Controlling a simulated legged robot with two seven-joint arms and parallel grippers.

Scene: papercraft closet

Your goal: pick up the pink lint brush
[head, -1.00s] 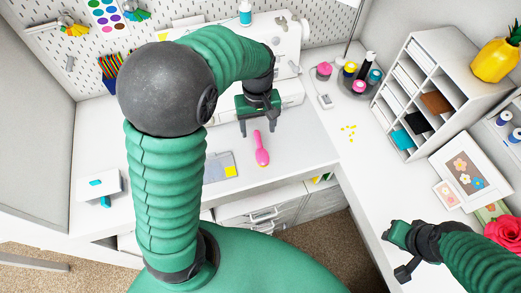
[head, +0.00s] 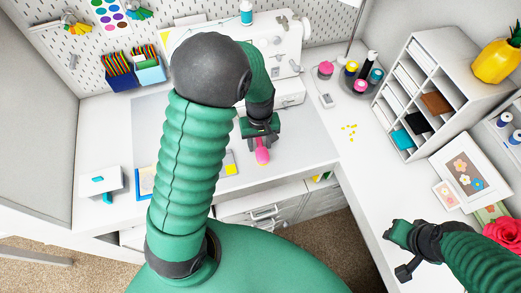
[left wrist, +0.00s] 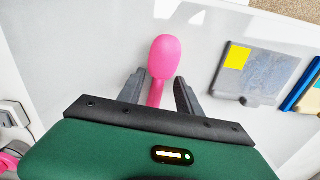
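The pink lint brush (head: 262,152) lies on the white desk, with its rounded head toward the desk's front edge. It also shows in the left wrist view (left wrist: 165,62), where its narrower part runs between the fingers. My left gripper (head: 262,142) is over the brush. Its two fingers (left wrist: 161,88) are open, one on each side of the brush with gaps visible. The far end of the brush is hidden by the gripper body. My right gripper (head: 396,252) is at the lower right, far from the brush; its finger opening is unclear.
A grey pad with a yellow square (left wrist: 258,72) lies beside the brush. A white sewing machine (head: 280,45) stands behind. Yellow bits (head: 348,132), thread spools (head: 359,87) and a shelf unit (head: 430,95) are to the right. The desk's front edge is close to the brush.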

